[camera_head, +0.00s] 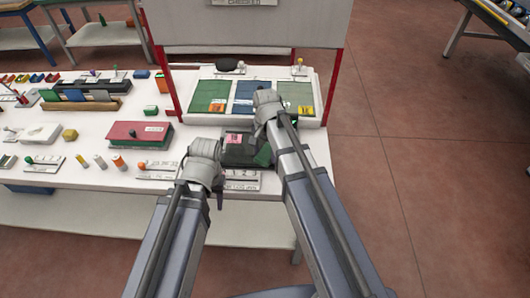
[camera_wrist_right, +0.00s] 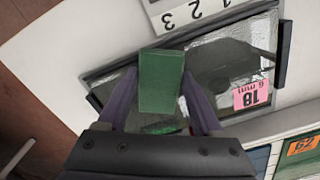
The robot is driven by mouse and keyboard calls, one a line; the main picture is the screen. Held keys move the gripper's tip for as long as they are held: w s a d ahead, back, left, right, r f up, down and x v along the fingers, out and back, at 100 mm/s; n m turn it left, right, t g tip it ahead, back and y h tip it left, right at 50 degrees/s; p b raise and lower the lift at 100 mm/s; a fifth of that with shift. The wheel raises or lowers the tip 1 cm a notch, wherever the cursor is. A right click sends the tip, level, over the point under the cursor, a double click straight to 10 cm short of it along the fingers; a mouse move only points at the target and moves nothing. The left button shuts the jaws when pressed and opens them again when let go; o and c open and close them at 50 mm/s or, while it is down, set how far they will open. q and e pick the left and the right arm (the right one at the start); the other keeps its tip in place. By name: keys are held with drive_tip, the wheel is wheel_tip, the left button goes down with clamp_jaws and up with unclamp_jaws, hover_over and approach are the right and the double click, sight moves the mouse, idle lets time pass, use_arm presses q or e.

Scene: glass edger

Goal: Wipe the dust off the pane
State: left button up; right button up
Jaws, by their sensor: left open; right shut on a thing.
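The pane (camera_head: 238,154) lies flat in a dark frame at the front of the white table, with a pink label on it. In the right wrist view the pane (camera_wrist_right: 233,62) looks grey and streaky, with a dark patch near the label. My right gripper (camera_wrist_right: 160,98) is shut on a green block (camera_wrist_right: 161,78) held over the pane. Whether the block touches the glass I cannot tell. In the head view the right gripper (camera_head: 264,130) hides much of the block. My left gripper (camera_head: 207,176) is open and empty, left of the pane; its fingers are mostly hidden.
Behind the pane are green and blue panels (camera_head: 210,96) in a white rack, under a grey board on red posts (camera_head: 161,65). A red-topped green box (camera_head: 138,135) stands to the left, with several small items. A numbered strip (camera_wrist_right: 195,13) lies beside the pane.

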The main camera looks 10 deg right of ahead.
drive_tip(key=shift+s+d, duration=0.25)
drive_tip(key=shift+d, duration=0.7)
drive_tip(key=shift+s+d, duration=0.25)
drive_tip(key=shift+d, duration=0.65)
drive_tip(key=shift+d, duration=0.15)
